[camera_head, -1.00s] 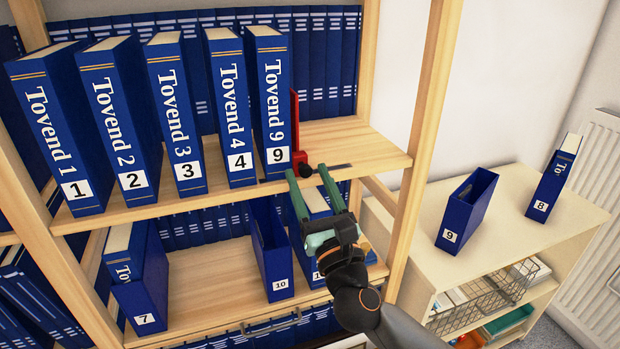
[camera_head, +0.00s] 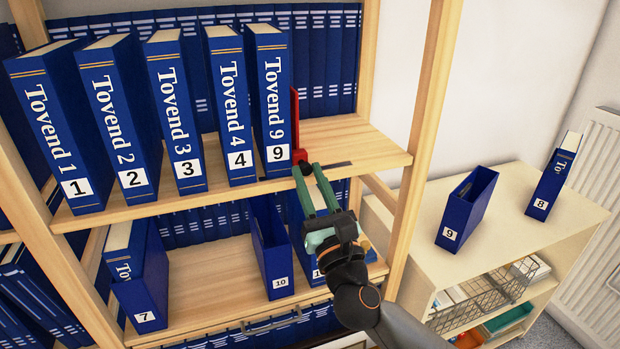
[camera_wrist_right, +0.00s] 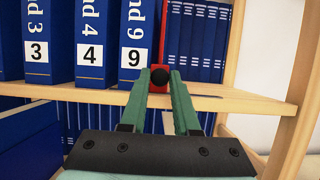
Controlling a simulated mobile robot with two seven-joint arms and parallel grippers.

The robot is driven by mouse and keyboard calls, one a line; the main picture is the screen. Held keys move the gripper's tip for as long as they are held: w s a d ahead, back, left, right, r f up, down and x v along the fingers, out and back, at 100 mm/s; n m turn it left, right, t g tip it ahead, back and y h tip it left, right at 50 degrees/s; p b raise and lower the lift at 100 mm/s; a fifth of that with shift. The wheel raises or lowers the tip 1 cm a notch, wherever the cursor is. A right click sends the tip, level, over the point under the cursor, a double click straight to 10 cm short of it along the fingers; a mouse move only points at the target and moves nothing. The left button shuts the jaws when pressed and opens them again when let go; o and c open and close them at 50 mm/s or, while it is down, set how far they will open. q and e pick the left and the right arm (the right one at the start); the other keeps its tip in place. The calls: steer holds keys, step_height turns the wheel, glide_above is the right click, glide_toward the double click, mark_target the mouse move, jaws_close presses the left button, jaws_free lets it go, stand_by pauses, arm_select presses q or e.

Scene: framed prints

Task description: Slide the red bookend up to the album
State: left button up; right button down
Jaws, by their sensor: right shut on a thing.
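The red bookend (camera_head: 295,118) stands upright on the upper shelf, just right of the blue album Tovend 9 (camera_head: 272,100). In the right wrist view the bookend (camera_wrist_right: 163,45) shows as a thin red plate beside the album (camera_wrist_right: 136,30); I cannot tell whether they touch. My right gripper (camera_head: 308,168) is shut on the bookend's black knob, which shows between the fingertips in the right wrist view (camera_wrist_right: 159,74). My left gripper is not in view.
Albums 1 to 4 stand in a row left of Tovend 9. The upper shelf (camera_head: 365,145) is bare right of the bookend, up to a wooden post (camera_head: 432,110). Blue holders stand on the shelf below, and a low cabinet (camera_head: 500,235) at right bears holder 9 (camera_head: 467,207) and album 8.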

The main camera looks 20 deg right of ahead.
steer(key=shift+d, duration=0.15)
stand_by(0.8)
steer(key=shift+d+p, duration=0.3)
steer(key=shift+d, duration=0.55)
steer(key=c, duration=0.7)
jaws_free()
steer(key=shift+a, duration=0.1)
steer(key=shift+s, duration=0.1)
steer(key=shift+b+v, duration=1.75)
steer(key=shift+v, duration=4.45)
